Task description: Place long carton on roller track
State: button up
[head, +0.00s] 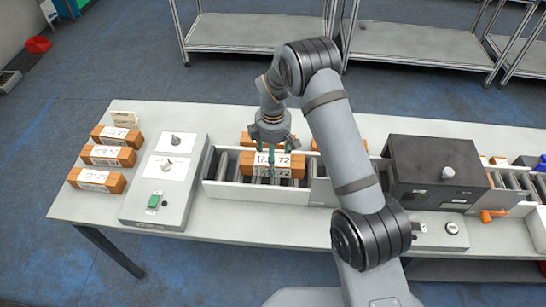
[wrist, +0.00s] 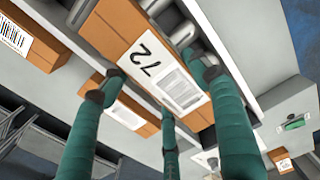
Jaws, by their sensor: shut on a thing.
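My gripper (head: 271,153) has teal fingers and is shut on a long orange-brown carton (head: 263,171) with a white label reading 72. In the wrist view the fingers (wrist: 162,85) sit around the carton (wrist: 112,22), whose label and barcode face the camera. The roller track (head: 240,191) has grey rollers between pale side walls. The carton is over its left section, roughly level and lengthwise along the track. I cannot tell whether it touches the rollers. The fingers hide part of the carton.
Several similar cartons (head: 108,157) stand at the table's left end. Others show behind the track (head: 248,139), partly hidden by my arm. A control box (head: 160,208) with a green button stands left of the track. A dark scanner housing (head: 425,165) covers the track further right.

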jog(key=shift+f, duration=0.2)
jog(key=o, duration=1.6)
jog(key=shift+r, duration=0.1)
jog(key=shift+c, duration=0.2)
notch_tip(320, 180, up, 12)
jog(key=shift+r+b, duration=0.15)
jog(key=shift+b, duration=0.55)
